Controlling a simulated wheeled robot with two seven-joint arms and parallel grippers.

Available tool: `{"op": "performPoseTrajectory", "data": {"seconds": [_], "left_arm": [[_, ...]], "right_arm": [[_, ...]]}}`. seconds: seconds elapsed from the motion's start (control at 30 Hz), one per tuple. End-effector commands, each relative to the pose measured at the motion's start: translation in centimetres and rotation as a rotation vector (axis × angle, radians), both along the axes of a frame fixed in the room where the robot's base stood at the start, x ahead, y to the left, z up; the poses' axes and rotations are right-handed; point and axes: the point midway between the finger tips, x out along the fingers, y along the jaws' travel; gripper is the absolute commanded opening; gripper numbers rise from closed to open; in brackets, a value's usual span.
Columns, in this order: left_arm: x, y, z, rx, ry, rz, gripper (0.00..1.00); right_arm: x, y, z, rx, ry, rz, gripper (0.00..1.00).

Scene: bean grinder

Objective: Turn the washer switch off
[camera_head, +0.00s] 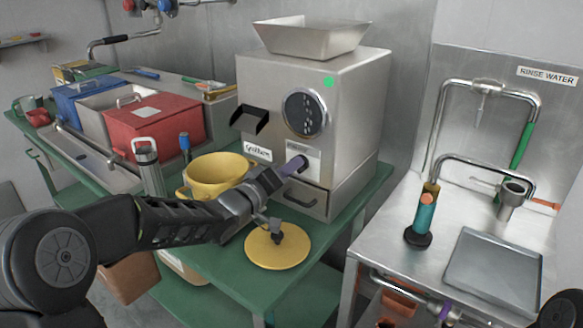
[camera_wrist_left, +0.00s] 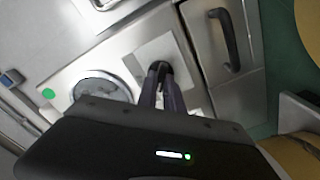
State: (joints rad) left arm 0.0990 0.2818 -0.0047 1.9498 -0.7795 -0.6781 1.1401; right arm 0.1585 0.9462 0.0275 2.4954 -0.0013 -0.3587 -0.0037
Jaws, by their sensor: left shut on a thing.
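A steel grinder-like machine (camera_head: 350,130) stands on the green table, with a round dial (camera_head: 305,112) and a pale plate on its front. A small black knob or switch (camera_wrist_left: 158,68) sits on that plate in the left wrist view; the fingers hide it in the head view. My left gripper (camera_head: 298,165) reaches the plate and is shut on the black knob, which lies between its fingertips (camera_wrist_left: 160,78). The knob's setting cannot be told. A green mark (camera_head: 328,82) shows at the machine's upper front. My right gripper is not in view.
The machine's drawer (camera_head: 300,198) with a black handle is under the plate. Red (camera_head: 152,122) and blue (camera_head: 85,100) boxes stand left. A steel rinse station (camera_head: 400,220) stands right.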

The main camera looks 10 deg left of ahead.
Motion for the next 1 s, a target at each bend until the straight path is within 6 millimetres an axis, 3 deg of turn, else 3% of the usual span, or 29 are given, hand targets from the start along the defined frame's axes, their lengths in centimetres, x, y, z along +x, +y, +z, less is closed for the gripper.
{"op": "performPoseTrajectory", "data": {"seconds": [0.47,1.0], "left_arm": [[0.0,0.0,-0.1,0.078,-0.032,0.000,0.00],[-0.1,-0.2,-0.2,0.470,-0.188,0.000,0.00]], "right_arm": [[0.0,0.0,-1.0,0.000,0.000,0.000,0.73],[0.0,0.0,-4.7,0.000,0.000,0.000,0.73]]}}
